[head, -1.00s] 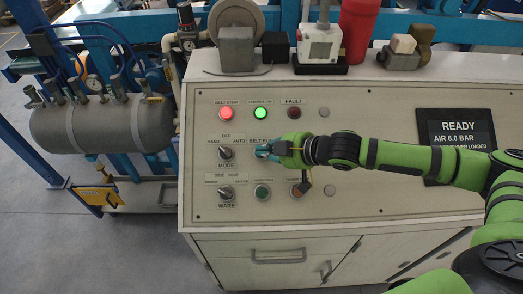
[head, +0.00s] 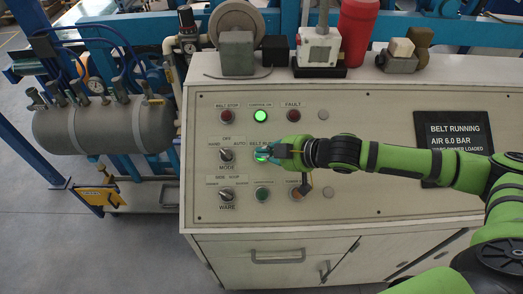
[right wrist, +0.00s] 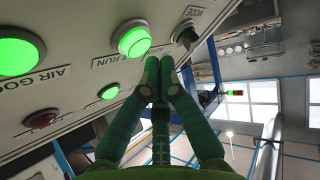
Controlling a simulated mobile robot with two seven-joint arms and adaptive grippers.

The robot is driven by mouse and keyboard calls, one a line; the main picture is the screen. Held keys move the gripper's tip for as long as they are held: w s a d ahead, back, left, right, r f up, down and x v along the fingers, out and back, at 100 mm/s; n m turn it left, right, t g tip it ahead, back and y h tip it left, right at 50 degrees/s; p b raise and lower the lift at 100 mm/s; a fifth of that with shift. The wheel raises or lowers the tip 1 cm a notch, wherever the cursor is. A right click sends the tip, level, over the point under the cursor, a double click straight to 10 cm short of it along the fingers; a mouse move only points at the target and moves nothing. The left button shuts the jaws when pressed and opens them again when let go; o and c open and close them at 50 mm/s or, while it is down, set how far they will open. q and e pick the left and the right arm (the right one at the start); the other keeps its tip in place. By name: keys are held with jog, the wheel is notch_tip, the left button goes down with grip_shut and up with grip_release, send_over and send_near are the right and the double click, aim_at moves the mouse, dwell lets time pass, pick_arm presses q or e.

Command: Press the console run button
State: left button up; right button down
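The belt run button (head: 262,154) glows green on the console's sloped panel, partly hidden behind my right gripper (head: 270,151). In the right wrist view the lit button (right wrist: 133,40) is above a label ending in "T RUN". My right gripper's two fingers (right wrist: 160,65) are together with nothing between them. Their tips are at the panel, just beside the button; I cannot tell if they touch it. The display (head: 452,148) reads "BELT RUNNING, AIR 6.0 BAR". The belt stop lamp (head: 227,116) is dark red. My left gripper is not in view.
The mode knob (head: 226,155) and ware knob (head: 226,194) are left of my right gripper. A green button (head: 262,194) and an orange button (head: 296,193) are below it. The control-on lamp (head: 260,116) glows green. A grey tank (head: 104,125) stands left of the console.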

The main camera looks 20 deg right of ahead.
jog(key=r+p, duration=0.1)
jog(key=s+r+p, duration=0.1)
jog(key=r, duration=0.1)
jog(key=s+r+p, duration=0.1)
jog(key=p, duration=0.1)
jog(key=shift+s+a+r, duration=0.2)
jog(key=shift+a, duration=0.15)
jog(key=shift+a, duration=0.1)
dwell(0.9)
